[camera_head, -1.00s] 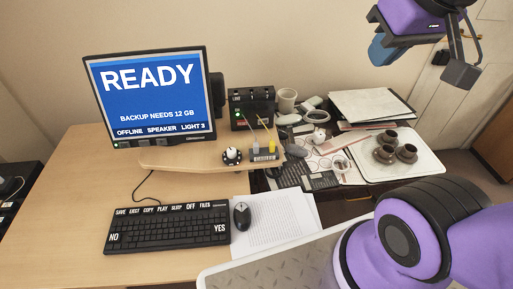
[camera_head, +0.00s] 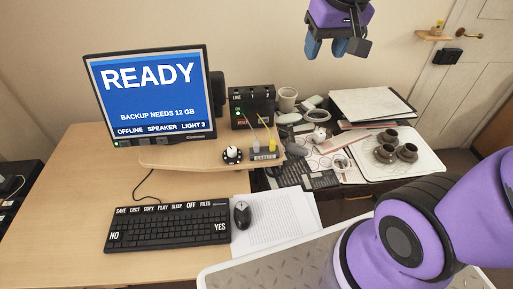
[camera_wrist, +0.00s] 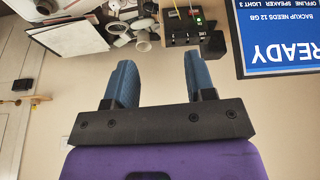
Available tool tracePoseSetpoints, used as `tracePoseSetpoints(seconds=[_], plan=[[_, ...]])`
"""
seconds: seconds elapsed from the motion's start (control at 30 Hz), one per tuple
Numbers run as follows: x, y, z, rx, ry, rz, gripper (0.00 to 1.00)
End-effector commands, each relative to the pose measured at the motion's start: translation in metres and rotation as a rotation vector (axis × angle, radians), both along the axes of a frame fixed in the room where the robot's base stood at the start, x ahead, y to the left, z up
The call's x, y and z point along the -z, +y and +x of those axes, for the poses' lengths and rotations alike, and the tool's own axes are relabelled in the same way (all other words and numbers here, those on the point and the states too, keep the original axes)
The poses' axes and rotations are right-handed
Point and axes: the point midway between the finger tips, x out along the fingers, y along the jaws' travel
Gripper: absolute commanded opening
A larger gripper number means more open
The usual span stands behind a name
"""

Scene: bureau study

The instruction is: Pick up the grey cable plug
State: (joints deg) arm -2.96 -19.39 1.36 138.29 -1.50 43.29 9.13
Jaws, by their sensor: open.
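The grey cable plug (camera_head: 256,149) is small and seems to stand in the rack labelled CABLES (camera_head: 265,156) on the raised wooden shelf, beside a yellow plug (camera_head: 271,146). Thin cables run up from the plugs towards the black box (camera_head: 252,107) behind. My gripper (camera_head: 325,48) is open and empty, high in the air to the right of the monitor, well above and apart from the rack. In the wrist view my gripper (camera_wrist: 158,68) shows two blue fingers spread apart with nothing between them; the black box (camera_wrist: 183,28) appears upside down beyond them.
The monitor (camera_head: 150,92) stands left of the rack, and a round black-and-white knob (camera_head: 232,154) sits just left of it. A white mug (camera_head: 287,99), papers and clutter crowd the right. A tray (camera_head: 424,160) holds brown cups. The keyboard (camera_head: 168,228) and mouse (camera_head: 242,215) lie in front.

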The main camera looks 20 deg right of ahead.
Motion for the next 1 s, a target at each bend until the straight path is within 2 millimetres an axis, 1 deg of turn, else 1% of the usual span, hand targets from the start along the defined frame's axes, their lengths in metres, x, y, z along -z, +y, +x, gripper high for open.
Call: tracePoseSetpoints(seconds=[0.03,0.2,0.37,0.5,0.57,0.73,0.8,0.9,1.0], plan=[[0.011,0.003,0.013,0.004,0.023,0.001,0.50],[0.043,0.015,0.051,0.025,0.073,0.006,0.50],[0.081,0.026,0.083,0.043,0.122,0.010,0.50],[0.119,0.038,0.108,0.059,0.165,0.013,0.50],[0.136,0.043,0.117,0.066,0.184,0.013,0.50],[0.190,0.058,0.139,0.087,0.234,0.017,0.50],[0.212,0.064,0.145,0.096,0.255,0.018,0.50],[0.241,0.071,0.151,0.107,0.279,0.020,0.50],[0.263,0.076,0.155,0.115,0.297,0.020,0.50]])
